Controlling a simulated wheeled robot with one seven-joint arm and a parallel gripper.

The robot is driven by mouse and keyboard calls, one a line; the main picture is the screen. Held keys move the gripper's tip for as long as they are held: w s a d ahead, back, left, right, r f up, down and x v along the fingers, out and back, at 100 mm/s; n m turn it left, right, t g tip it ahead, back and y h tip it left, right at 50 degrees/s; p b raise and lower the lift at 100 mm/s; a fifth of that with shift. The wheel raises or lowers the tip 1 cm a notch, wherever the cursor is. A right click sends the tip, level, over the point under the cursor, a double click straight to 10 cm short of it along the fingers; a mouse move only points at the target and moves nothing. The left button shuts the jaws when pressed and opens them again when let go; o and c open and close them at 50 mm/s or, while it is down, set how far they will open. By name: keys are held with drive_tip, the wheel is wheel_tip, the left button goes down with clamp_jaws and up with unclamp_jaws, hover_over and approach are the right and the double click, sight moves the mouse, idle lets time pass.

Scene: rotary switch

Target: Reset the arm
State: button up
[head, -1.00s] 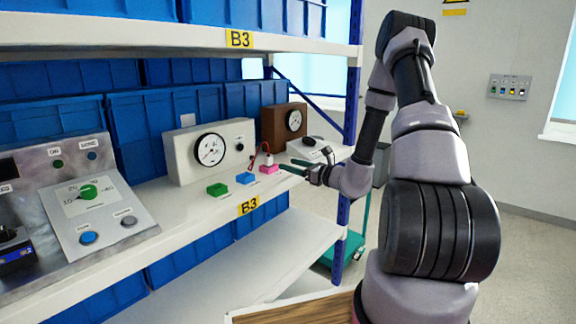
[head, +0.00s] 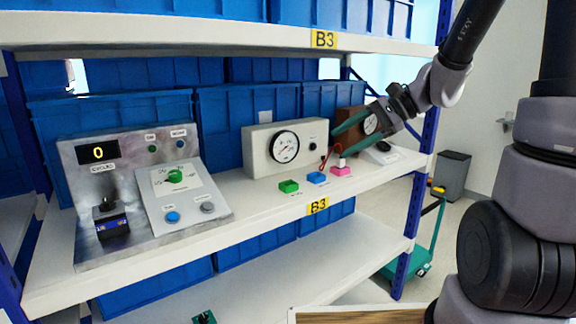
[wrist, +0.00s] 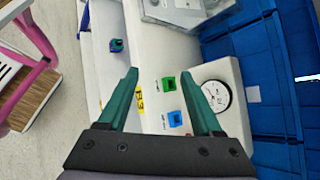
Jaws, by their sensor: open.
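My gripper (head: 339,144) is open and empty, above the right part of the middle shelf (head: 240,205), in front of the brown gauge box (head: 350,117). The control panel (head: 80,230) stands at the left of the shelf. It has a green rotary knob (head: 175,176) on a scale plate and a display (head: 98,152) reading 0. My gripper is far to the right of the knob and touches nothing that I can see.
A white gauge box (head: 260,150) stands mid-shelf. Blue bins (head: 150,110) fill the back. The upper shelf (head: 200,35) hangs overhead.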

drive_tip(key=s+d+r+n+t+h, duration=0.5)
drive_tip(key=s+d+r+n+h, duration=0.2)
drive_tip(key=s+d+r+h, duration=0.1)
drive_tip(key=s+d+r, duration=0.1)
drive_tip(key=s+d, duration=0.1)
drive_tip(key=s, duration=0.1)
drive_tip(key=shift+s+d+r+h, duration=0.15)
drive_tip(key=shift+d+h, duration=0.2)
drive_tip(key=shift+h, duration=0.05)
